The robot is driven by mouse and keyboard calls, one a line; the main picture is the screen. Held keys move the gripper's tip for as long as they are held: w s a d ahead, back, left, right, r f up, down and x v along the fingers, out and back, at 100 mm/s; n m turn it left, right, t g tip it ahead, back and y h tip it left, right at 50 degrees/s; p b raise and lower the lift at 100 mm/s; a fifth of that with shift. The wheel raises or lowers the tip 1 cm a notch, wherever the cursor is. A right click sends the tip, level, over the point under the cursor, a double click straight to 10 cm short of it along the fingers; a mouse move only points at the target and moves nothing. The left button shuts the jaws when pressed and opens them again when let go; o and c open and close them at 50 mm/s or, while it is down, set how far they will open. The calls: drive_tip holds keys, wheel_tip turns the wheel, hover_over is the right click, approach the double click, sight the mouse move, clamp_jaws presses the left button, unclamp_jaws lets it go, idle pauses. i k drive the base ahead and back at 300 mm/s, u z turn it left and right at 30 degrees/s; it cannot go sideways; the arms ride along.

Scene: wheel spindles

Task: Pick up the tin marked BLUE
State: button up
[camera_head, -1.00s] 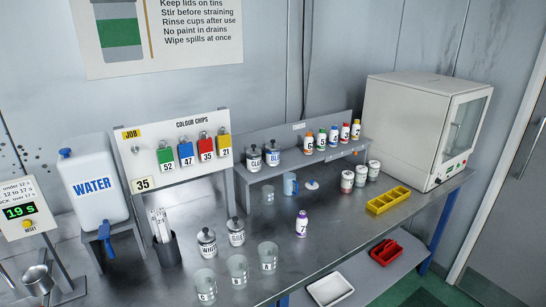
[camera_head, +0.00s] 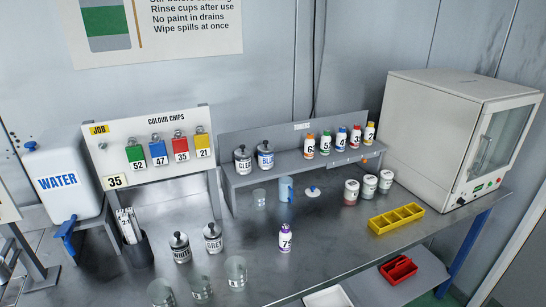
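The tin marked BLUE (camera_head: 265,155) stands upright on the left end of the raised grey shelf. It is silver with a dark lid and a label reading BLU. A similar tin marked CLE (camera_head: 243,159) stands close on its left. A blue mug (camera_head: 286,190) and a small clear cup (camera_head: 259,198) stand on the bench below the shelf front. My gripper is not in view.
Tins marked WHIT (camera_head: 180,247) and GREY (camera_head: 213,238), clear cups (camera_head: 236,271) and a purple-capped bottle (camera_head: 285,238) stand on the bench. Several small bottles (camera_head: 325,143) line the shelf's right. A yellow tray (camera_head: 397,219) and white oven (camera_head: 450,140) stand right.

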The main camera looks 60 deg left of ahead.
sight(265, 151)
drive_tip(key=i, duration=2.45)
drive_tip(key=u, duration=0.1)
drive_tip(key=k, duration=0.15)
drive_tip(key=u, duration=2.55)
